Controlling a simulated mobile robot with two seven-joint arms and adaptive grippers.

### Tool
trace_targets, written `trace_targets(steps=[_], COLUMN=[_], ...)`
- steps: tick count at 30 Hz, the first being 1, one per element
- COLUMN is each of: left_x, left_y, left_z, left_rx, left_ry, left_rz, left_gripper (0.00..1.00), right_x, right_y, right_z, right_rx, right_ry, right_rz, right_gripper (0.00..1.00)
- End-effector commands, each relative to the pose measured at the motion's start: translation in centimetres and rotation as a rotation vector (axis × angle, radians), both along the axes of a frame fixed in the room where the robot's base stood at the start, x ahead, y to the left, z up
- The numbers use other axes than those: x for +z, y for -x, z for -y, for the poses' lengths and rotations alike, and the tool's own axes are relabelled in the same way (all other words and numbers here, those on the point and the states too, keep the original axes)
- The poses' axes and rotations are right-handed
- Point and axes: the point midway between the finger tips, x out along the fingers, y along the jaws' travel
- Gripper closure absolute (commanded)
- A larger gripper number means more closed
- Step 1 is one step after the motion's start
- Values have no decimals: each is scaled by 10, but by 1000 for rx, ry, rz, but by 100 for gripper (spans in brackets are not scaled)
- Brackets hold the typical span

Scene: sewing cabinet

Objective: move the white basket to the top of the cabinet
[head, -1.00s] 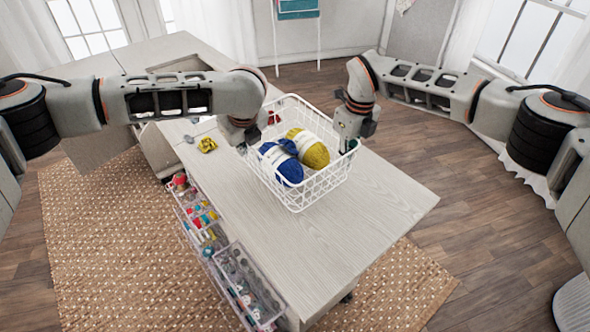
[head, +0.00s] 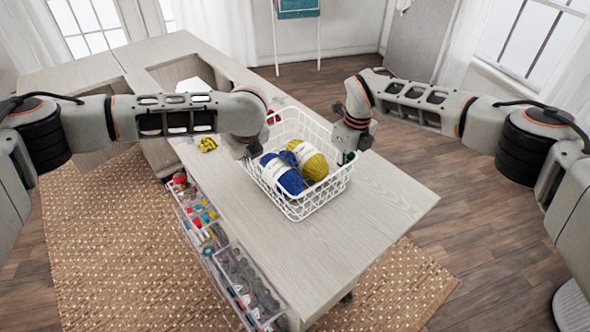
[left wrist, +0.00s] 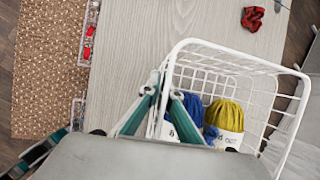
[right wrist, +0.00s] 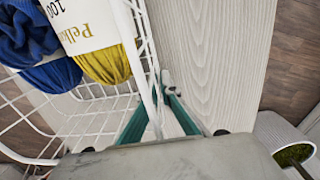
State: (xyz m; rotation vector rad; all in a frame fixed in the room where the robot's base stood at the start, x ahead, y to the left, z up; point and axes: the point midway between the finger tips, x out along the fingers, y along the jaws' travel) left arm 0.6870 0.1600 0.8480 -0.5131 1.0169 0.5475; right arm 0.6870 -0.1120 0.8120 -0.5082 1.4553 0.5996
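The white wire basket (head: 305,208) is over the near part of the wooden cabinet top (head: 370,222); it looks level and appears to rest on the surface. It holds a blue yarn ball (head: 283,172) and a yellow yarn ball (head: 310,160). My left gripper (head: 252,157) is at its left side, with its fingers (left wrist: 163,95) closed in on the basket wall. My right gripper (head: 347,157) is at its right side, with its fingers (right wrist: 160,95) also closed in around the wall. The basket's underside is hidden.
A yellow item (head: 208,144) and a red item (head: 273,117) lie on the top behind the basket. Clear bins (head: 245,285) of sewing supplies hang along the left side. A recessed opening (head: 190,72) is farther back. The top's near right end is clear.

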Motion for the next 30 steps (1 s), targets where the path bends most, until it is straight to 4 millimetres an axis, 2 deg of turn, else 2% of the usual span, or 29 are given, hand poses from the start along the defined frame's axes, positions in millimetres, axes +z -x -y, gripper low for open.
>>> trace_targets(steps=[1,2,20,23,30], left_x=[1,1,4,14,56], left_y=[-1,-1,1,5,25], left_z=[-2,-2,1,3,12], left_rx=[2,2,0,-2,-2], left_ry=[-3,-3,1,2,2], left_rz=[1,1,1,0,3], left_gripper=[85,79,79,79,79], right_x=[0,1,1,1,1], right_y=[-1,-1,0,0,0], right_z=[2,2,0,0,0], right_rx=[-3,-3,0,0,0], right_ry=[2,2,0,0,0], right_rz=[0,0,0,0,0], right_gripper=[85,79,79,79,79])
